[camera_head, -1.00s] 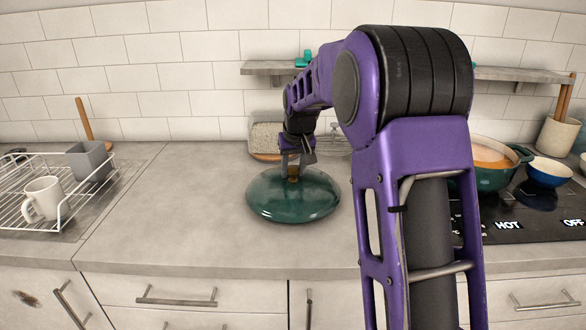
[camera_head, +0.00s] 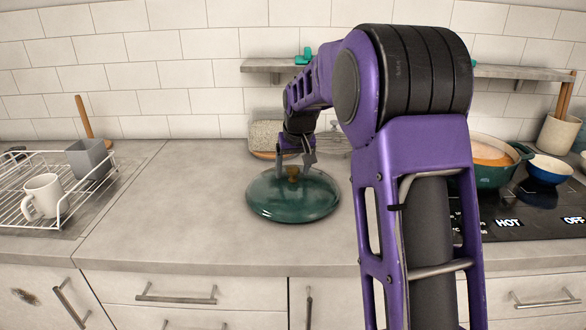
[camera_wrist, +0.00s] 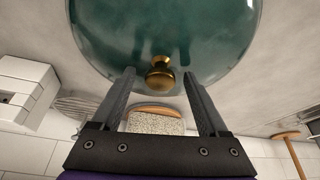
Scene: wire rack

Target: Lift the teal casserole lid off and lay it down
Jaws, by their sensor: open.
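The teal casserole lid (camera_head: 292,202) lies on the grey countertop, left of the stove, with its brass knob (camera_head: 292,174) on top. In the wrist view the lid (camera_wrist: 160,30) fills the upper middle, and its knob (camera_wrist: 160,75) sits between and just past the fingers. My gripper (camera_head: 295,167) is open around the knob, one finger on each side, with gaps showing. The open fingers also show in the wrist view (camera_wrist: 160,80). The open casserole pot (camera_head: 495,178), teal with orange contents, stands on the stove at right.
A dish rack (camera_head: 60,195) with a white mug (camera_head: 42,196) and a grey container (camera_head: 90,160) stands at left. A speckled box (camera_head: 265,138) is behind the lid. A blue bowl (camera_head: 549,171) sits beside the pot. The stove (camera_head: 530,220) reads HOT. Counter left of the lid is clear.

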